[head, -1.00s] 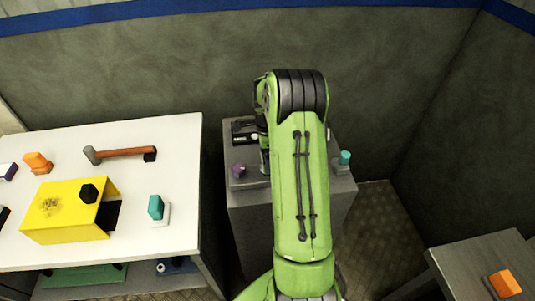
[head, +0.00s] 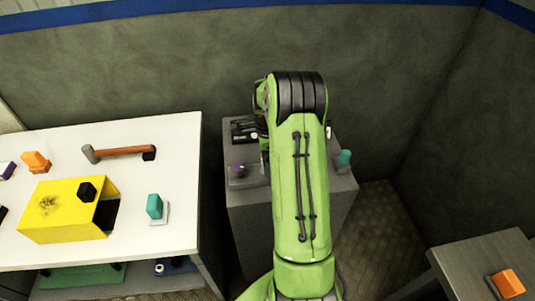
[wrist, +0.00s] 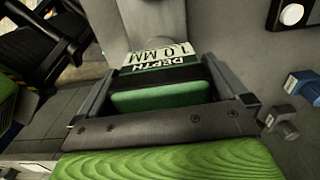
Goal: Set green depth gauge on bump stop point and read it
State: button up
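The green depth gauge (wrist: 160,97) is between the two fingers of my gripper (wrist: 165,85) in the wrist view. It has a black band and a white label reading "DEPTH 10 MM". The fingers lie close along both its sides and appear shut on it. Its far end points at a pale grey surface with a rounded grey shape (wrist: 155,42); I cannot tell whether this is the bump stop point or whether the gauge touches it. In the head view my arm hides the gauge and most of my gripper.
A grey pedestal (head: 247,205) carries a purple knob (head: 238,170), a teal piece (head: 344,158) and a black device (head: 243,130). The white table (head: 150,245) at left holds a yellow box (head: 60,205), a hammer (head: 120,152) and small blocks. An orange block (head: 507,282) lies at right.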

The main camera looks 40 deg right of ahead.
notch_tip(320, 180, up, 16)
jog(key=p, duration=0.2)
jog(key=shift+f, duration=0.15)
dwell(0.5)
jog(key=s+a+r+n+t, duration=0.1)
jog(key=s+a+r+n, duration=0.1)
jog(key=a+r+n, duration=0.3)
jog(key=s+a+r+n+t+h, duration=0.1)
jog(key=s+a+n, duration=0.2)
jog(key=a, duration=0.3)
jog(key=s+a+r+n+t, duration=0.1)
jog(key=s+a+r+n, duration=0.1)
jog(key=a+r+n, duration=0.3)
jog(key=s+a+f+n+t+y, duration=0.1)
jog(key=s+a+f+n, duration=0.3)
jog(key=s+a+n, duration=0.6)
jog(key=s+n+t, duration=0.1)
jog(key=s, duration=0.2)
jog(key=shift+n+t, duration=0.3)
jog(key=shift+n, duration=0.1)
